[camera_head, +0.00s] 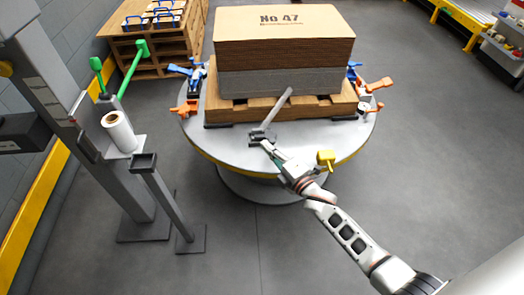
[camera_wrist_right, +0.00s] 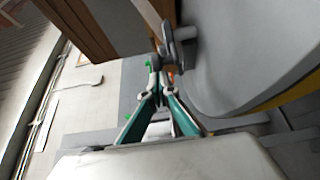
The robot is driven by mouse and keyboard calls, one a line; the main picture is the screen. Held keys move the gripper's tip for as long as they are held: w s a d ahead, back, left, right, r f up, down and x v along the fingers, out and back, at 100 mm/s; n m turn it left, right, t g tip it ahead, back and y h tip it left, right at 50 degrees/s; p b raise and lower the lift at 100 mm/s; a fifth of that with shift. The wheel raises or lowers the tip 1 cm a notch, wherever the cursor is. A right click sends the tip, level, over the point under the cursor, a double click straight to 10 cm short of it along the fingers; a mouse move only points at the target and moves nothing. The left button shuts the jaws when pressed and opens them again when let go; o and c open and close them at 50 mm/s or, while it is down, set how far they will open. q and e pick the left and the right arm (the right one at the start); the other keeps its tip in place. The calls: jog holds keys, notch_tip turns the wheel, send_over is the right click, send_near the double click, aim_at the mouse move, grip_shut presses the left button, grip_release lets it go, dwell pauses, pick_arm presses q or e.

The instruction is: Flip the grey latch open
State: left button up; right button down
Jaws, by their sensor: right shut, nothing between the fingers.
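The grey latch (camera_head: 277,108) is a slim bar at the front of the round table, slanting up and to the right before the wooden pallet. My right gripper (camera_head: 260,137) is at its lower end, with its fingers shut and nothing visible between them. In the right wrist view the fingertips (camera_wrist_right: 157,66) are close beside the grey latch (camera_wrist_right: 167,42), which has a short knob sticking out to the right. I cannot tell whether they touch. My left gripper is not in view.
The round grey table (camera_head: 225,145) bears a wooden pallet (camera_head: 228,112) with a grey and brown stack (camera_head: 285,52) marked No 47. Blue and orange clamps flank it. A yellow handle (camera_head: 326,157) is by the table's front edge. A stand with a white roll (camera_head: 119,130) is at left.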

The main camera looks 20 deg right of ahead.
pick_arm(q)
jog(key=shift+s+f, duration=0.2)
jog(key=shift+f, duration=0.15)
pick_arm(e)
jog(key=shift+d, duration=0.2)
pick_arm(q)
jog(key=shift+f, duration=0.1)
pick_arm(e)
jog(key=shift+s+d, duration=0.2)
jog(key=shift+d, duration=0.35)
jog(key=shift+s+d, duration=0.15)
jog(key=shift+d, duration=0.35)
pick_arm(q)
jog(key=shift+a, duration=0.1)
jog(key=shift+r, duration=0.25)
pick_arm(e)
jog(key=shift+a+f, duration=0.1)
jog(key=shift+a, duration=0.05)
